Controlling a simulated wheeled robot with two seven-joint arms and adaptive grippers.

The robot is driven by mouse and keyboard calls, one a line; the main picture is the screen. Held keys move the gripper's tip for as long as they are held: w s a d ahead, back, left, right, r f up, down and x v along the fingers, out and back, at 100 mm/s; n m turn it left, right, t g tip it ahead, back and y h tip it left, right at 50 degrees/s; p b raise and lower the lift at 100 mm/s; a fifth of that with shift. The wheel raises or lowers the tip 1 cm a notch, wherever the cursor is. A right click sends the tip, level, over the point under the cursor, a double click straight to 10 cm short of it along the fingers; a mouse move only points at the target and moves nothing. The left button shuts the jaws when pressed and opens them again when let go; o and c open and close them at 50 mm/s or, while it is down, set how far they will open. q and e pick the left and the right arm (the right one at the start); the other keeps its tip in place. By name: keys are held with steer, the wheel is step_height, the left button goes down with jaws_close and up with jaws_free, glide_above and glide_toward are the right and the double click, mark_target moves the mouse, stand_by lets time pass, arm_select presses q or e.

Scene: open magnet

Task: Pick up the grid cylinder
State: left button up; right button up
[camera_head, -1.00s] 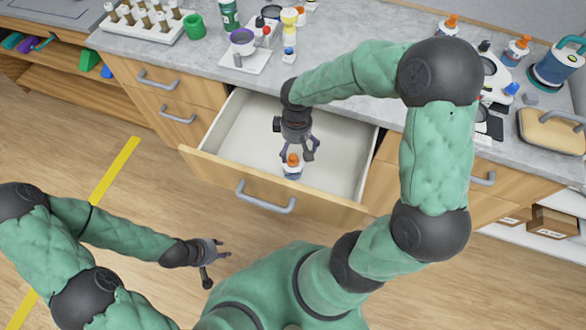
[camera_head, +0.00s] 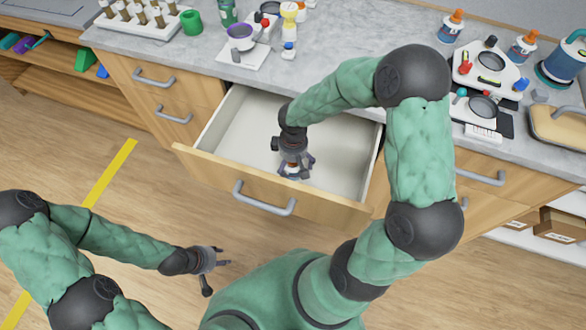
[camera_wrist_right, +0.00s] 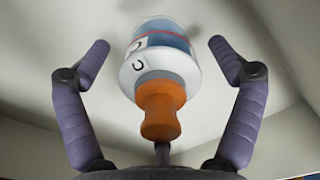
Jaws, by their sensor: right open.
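An orange-capped bottle (camera_wrist_right: 157,80) with a white shoulder and bluish body stands in the open drawer. In the head view my right gripper (camera_head: 296,170) reaches down into the drawer over this bottle and mostly hides it. In the right wrist view the gripper is open, with one purple finger on each side of the bottle and a gap on both sides. I cannot make out a grid pattern on anything. My left gripper (camera_head: 216,274) hangs above the floor at the lower left, fingers spread, empty.
The drawer (camera_head: 342,150) is otherwise bare, with a wooden front and grey handle (camera_head: 264,199). The grey counter (camera_head: 350,42) behind holds a tube rack (camera_head: 140,20), a green cup (camera_head: 191,22), scales and several bottles. The floor in front is clear.

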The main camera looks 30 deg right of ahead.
steer(key=shift+r, duration=0.1)
steer(key=c, duration=1.5)
